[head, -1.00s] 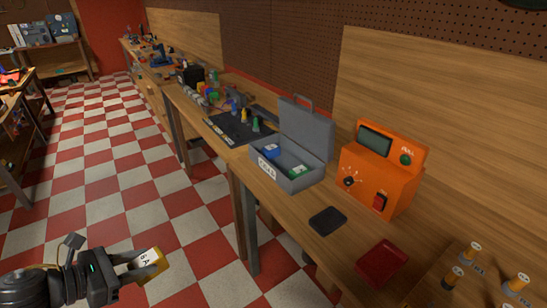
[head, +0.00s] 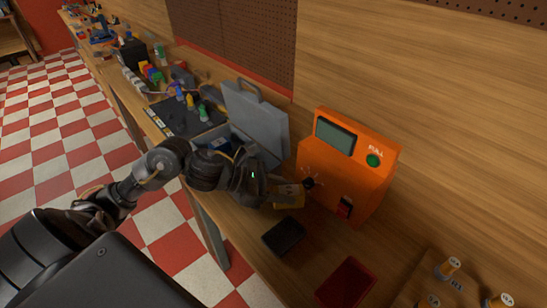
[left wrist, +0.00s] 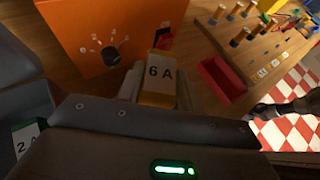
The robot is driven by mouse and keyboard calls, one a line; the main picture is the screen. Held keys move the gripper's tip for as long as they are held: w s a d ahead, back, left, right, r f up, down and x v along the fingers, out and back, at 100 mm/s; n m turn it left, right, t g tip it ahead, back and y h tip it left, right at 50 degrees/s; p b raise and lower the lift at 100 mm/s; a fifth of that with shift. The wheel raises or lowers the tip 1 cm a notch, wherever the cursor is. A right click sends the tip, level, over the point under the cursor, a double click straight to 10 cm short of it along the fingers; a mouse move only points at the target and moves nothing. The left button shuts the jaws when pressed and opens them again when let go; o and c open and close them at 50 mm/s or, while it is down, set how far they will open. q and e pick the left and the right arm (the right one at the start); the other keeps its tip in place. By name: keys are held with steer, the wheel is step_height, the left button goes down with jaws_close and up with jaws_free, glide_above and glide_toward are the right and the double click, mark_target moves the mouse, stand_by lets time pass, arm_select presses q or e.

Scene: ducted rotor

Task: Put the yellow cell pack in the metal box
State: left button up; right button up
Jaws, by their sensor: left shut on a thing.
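My left gripper (head: 268,192) is shut on the yellow cell pack (head: 289,196), just in front of the orange device. In the left wrist view the pack (left wrist: 159,80) shows a "6 A" label between the fingers. The grey metal box (head: 257,118) stands on the bench with its lid raised, just behind and left of my gripper. My left arm hides most of the box's front and inside. In the left wrist view a green pack marked "2 A" (left wrist: 27,139) shows at lower left, in the box.
The orange device (head: 345,168) with a dial and red switch stands close to the right of the held pack. A black flat pad (head: 284,237) and a red tray (head: 346,284) lie nearer on the bench. A wooden rack with several cells is at lower right.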

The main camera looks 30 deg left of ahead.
arm_select(q)
steer(key=shift+d+r, duration=0.1)
steer(key=shift+w+r, duration=0.15)
steer(key=shift+r, duration=0.1)
steer(key=w+a+r+n+t+y+p, duration=0.1)
steer(key=a+r+n+t+y+p, duration=0.5)
steer(key=a+n+y, duration=0.6)
steer(key=w+a+f+b, duration=0.4)
steer(key=w+a+f, duration=0.5)
steer(key=w, duration=0.1)
steer(key=shift+a+g, duration=0.2)
steer(key=shift+g, duration=0.2)
step_height(320, 180, down, 4)
steer(key=shift+w+a+r+p, duration=0.15)
steer(key=shift+r+p, duration=0.1)
steer(key=shift+p, duration=0.1)
